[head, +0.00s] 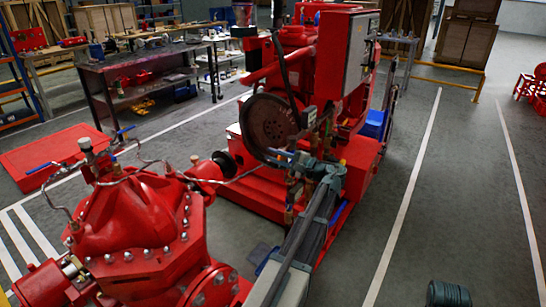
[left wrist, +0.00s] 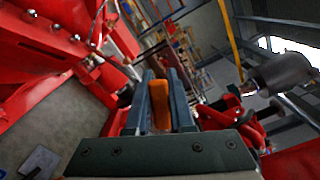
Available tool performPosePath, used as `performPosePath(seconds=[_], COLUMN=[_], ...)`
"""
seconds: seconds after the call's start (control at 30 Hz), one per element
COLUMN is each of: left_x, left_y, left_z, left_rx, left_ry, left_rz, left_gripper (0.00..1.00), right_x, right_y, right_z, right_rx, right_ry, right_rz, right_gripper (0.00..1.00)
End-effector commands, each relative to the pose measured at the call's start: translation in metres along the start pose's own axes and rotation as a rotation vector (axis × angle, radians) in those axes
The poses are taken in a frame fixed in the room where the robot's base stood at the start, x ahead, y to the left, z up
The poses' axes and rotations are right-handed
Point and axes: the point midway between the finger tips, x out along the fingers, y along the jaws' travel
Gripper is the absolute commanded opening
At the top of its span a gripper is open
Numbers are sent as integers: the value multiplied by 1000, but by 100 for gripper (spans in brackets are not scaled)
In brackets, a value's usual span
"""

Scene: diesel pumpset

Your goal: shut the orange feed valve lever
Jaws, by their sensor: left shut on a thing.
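The orange feed valve lever (left wrist: 160,105) shows in the left wrist view as a short orange bar between my two dark fingers. My left gripper (left wrist: 160,100) is shut on it, with a finger on each side. In the head view my left gripper (head: 298,160) is among the pipes and brass fittings beside the engine's large dark flywheel (head: 270,122). The lever cannot be clearly made out there, and the valve body is mostly hidden by the gripper.
A red pump (head: 140,225) with thin metal tubes stands at the near left. The red engine with a grey control box (head: 358,48) rises behind the gripper. A workbench (head: 140,75) stands at the back left. The floor to the right is mostly clear.

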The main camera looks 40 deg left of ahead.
Motion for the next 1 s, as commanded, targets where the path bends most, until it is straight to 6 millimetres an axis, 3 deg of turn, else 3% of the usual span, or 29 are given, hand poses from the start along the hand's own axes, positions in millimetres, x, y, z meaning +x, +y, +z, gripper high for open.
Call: performPosePath(seconds=[0.5, 1.0], left_x=[0, -1], left_y=[-34, -54], left_z=[-9, -28], left_rx=[491, 908], left_ry=[1, 2], left_rz=[-2, -2], left_gripper=[0, 0], right_x=[-27, -36], right_y=[3, 4], right_z=[2, 2], right_rx=[0, 0], right_ry=[0, 0], right_rz=[0, 0], right_gripper=[50, 50])
